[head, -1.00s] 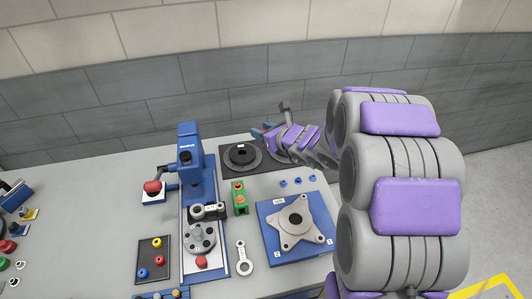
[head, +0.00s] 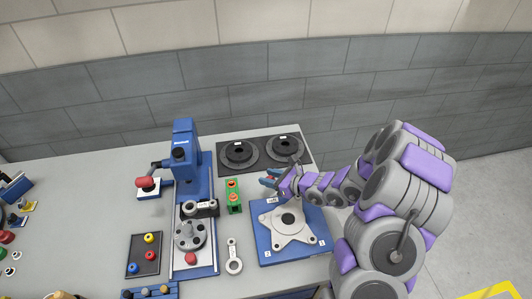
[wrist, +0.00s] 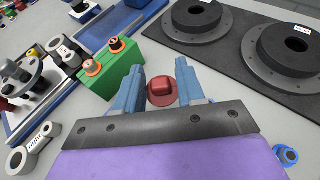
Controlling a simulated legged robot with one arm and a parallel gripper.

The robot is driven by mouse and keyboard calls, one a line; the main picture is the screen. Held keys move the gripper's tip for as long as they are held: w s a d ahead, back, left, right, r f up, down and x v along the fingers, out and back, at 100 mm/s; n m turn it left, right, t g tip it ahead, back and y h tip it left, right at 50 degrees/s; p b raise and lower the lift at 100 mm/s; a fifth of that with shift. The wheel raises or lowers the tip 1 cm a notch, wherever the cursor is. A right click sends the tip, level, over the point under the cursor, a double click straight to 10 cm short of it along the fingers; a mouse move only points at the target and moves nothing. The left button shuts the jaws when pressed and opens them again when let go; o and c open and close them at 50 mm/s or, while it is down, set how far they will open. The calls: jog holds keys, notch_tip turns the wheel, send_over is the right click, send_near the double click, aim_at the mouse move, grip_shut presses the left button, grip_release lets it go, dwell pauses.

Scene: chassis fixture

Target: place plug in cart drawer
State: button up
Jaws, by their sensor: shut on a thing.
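A red plug (wrist: 162,91) sits between the two blue fingertips of my gripper (wrist: 160,86) in the wrist view. The gripper is shut on it. In the head view my gripper (head: 271,180) hangs above the table, right of the green block and behind the blue plate with the grey flange. The plug is too small to make out clearly there. No open drawer can be made out in either view.
A green block (head: 234,197) with orange-topped pegs stands left of my gripper. Two black discs (head: 239,154) lie on a dark mat behind it. The blue plate (head: 268,247) with a grey flange is in front. A blue press (head: 184,150) stands further left.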

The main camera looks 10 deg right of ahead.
jog(key=shift+s+f, duration=0.25)
jog(key=shift+f, duration=0.4)
jog(key=shift+w+f, duration=0.1)
jog(key=shift+w, duration=0.25)
send_over(265, 162)
jog(key=s, duration=0.1)
jog(key=shift+s+f+b, duration=0.15)
jog(key=shift+f+b, duration=0.2)
jog(key=shift+f, duration=0.35)
jog(key=shift+w, duration=0.55)
notch_tip(265, 162, down, 4)
jog(key=shift+r+b, duration=0.2)
jog(key=shift+b, duration=0.35)
jog(key=shift+r, duration=0.1)
